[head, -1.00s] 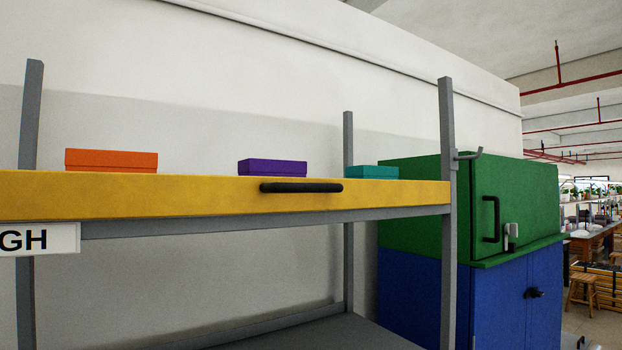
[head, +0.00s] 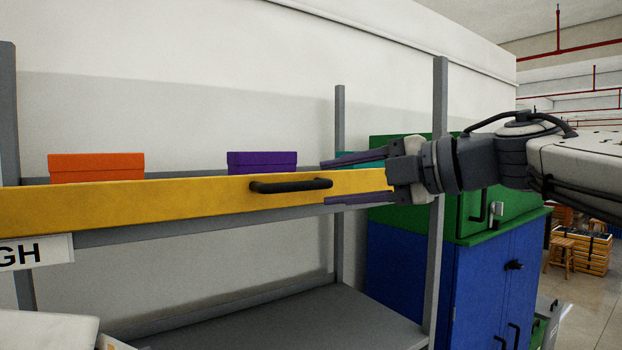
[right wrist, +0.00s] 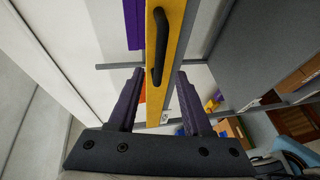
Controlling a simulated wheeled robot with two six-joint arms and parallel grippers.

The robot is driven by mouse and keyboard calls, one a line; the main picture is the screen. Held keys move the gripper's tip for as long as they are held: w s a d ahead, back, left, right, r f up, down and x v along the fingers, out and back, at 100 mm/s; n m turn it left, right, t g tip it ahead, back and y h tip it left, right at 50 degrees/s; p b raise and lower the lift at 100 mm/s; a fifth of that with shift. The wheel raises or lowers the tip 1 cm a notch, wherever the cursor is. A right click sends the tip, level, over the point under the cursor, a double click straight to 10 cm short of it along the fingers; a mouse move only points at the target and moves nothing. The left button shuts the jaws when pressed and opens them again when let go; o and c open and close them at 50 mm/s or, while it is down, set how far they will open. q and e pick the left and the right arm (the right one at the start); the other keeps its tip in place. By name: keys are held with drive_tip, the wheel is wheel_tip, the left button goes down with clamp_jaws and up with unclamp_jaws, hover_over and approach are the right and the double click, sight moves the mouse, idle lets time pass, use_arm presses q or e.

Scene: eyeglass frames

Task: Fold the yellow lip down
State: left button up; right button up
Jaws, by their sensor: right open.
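The yellow lip (head: 180,203) stands upright along the front of the top shelf, with a black bar handle (head: 290,186) on its face. It also shows in the right wrist view (right wrist: 184,35), running between the fingers, with its handle (right wrist: 161,40) just ahead. My right gripper (head: 324,182) is open and empty, reaching in from the right. One finger is above the lip's top edge and the other below the handle's level. The fingertips are by the handle's right end; contact cannot be told. My left gripper is not in view.
An orange box (head: 96,168), a purple box (head: 262,163) and a partly hidden teal box (head: 374,162) sit behind the lip. Grey posts (head: 437,280) frame the rack. A green and blue cabinet (head: 420,280) stands at right. The lower shelf (head: 290,325) looks bare.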

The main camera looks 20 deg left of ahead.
sight(305, 186)
drive_tip(key=p+x, duration=0.2)
drive_tip(key=x, duration=0.4)
drive_tip(key=shift+s+r, duration=0.1)
drive_tip(key=shift+r, duration=0.05)
drive_tip(key=shift+w+a+f, duration=0.2)
drive_tip(key=shift+a, duration=0.4)
clamp_jaws()
